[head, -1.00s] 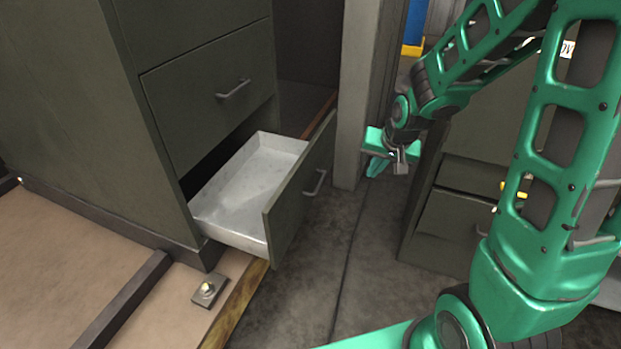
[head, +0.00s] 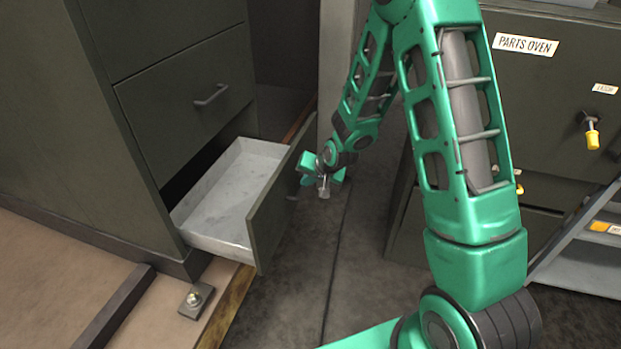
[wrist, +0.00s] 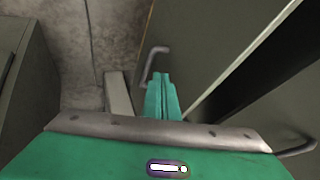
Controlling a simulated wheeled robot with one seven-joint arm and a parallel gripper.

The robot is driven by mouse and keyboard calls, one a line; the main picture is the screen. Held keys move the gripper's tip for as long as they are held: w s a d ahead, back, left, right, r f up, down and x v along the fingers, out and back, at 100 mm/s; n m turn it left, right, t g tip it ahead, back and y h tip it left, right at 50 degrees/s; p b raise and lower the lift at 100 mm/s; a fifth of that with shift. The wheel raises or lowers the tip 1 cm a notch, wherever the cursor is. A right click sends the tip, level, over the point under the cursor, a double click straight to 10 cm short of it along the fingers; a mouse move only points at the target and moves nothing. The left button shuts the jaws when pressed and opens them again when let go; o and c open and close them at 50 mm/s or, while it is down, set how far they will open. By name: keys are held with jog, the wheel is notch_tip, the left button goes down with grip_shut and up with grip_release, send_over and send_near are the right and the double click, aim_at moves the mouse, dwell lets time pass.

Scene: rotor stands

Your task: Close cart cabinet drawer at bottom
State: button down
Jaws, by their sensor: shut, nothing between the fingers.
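The bottom drawer (head: 235,190) of the dark grey-green cabinet (head: 130,110) is pulled out, with its pale, empty tray showing. Its front panel (head: 272,215) faces right and also shows in the wrist view (wrist: 200,45). My gripper (head: 307,170) is just to the right of the far end of that front panel in the head view. In the wrist view my gripper's fingers (wrist: 162,95) are together and empty, close to the drawer's bar handle (wrist: 153,65). I cannot tell whether they touch the handle or panel.
The drawer above (head: 190,105) is shut. A cabinet labelled PARTS OVEN (head: 545,85) stands at right, with a grey post (head: 335,65) behind my gripper. Dark floor (head: 340,270) between the cabinets is clear. A small bolted plate (head: 195,300) lies near the left cabinet.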

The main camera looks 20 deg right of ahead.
aim_at(287, 186)
jog(key=w+a+f, duration=0.1)
jog(key=w+a, duration=0.1)
jog(key=w+a+f, duration=0.2)
jog(key=shift+w+f, duration=0.15)
jog(key=shift+w, duration=0.2)
